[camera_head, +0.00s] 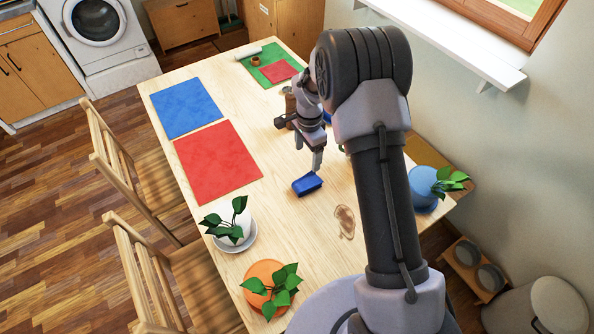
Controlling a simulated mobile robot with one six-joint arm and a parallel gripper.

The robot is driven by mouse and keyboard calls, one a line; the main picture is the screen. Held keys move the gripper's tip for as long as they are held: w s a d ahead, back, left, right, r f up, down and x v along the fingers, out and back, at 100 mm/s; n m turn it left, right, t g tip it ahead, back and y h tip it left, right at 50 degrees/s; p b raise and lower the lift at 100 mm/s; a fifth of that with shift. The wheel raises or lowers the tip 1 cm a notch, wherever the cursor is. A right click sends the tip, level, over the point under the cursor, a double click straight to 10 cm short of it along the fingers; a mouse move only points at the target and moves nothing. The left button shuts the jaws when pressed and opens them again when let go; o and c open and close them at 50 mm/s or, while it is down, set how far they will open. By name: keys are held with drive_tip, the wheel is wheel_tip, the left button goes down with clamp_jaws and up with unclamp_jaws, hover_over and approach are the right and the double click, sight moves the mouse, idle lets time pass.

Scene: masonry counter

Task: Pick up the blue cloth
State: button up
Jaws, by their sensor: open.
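A small, thick blue piece (307,184), which looks like the folded blue cloth, lies on the light wooden table (285,225) near its middle. A larger flat blue square (186,107) lies at the table's far left. My gripper (308,152) is open with its fingers pointing down. It appears above and a little behind the small blue piece, apart from it. Nothing shows between the fingers. My arm hides part of the table's right side.
A red square (217,161) lies left. A green mat (268,76) with a smaller red square is at the back. A brown object (290,104) stands close behind my gripper. A brownish smear (345,222) marks the table. Potted plants (233,228) stand at the front left and right edge.

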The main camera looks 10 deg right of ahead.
sight(308, 179)
wheel_tip(308, 179, down, 10)
drive_tip(key=shift+d+f+b, duration=0.15)
drive_tip(key=shift+f+b, duration=0.1)
drive_tip(key=shift+b, duration=0.7)
drive_tip(key=f, duration=0.2)
drive_tip(key=f+b, duration=0.1)
drive_tip(key=f, duration=0.2)
drive_tip(key=shift+w+d+f, duration=0.15)
drive_tip(key=shift+w+f, duration=0.05)
drive_tip(key=shift+f, duration=0.05)
drive_tip(key=shift+r, duration=0.1)
drive_tip(key=shift+c, duration=0.8)
drive_tip(key=c, duration=1.2)
drive_tip(key=shift+r, duration=0.55)
drive_tip(key=shift+c, duration=0.2)
wheel_tip(308, 179, up, 3)
drive_tip(key=shift+f+p, duration=0.1)
drive_tip(key=shift+p, duration=0.35)
drive_tip(key=s+d, duration=0.1)
drive_tip(key=s, duration=0.4)
drive_tip(key=s+p, duration=0.1)
drive_tip(key=s, duration=0.4)
drive_tip(key=s+d+r, duration=0.1)
drive_tip(key=s, duration=0.5)
drive_tip(key=shift+d, duration=0.3)
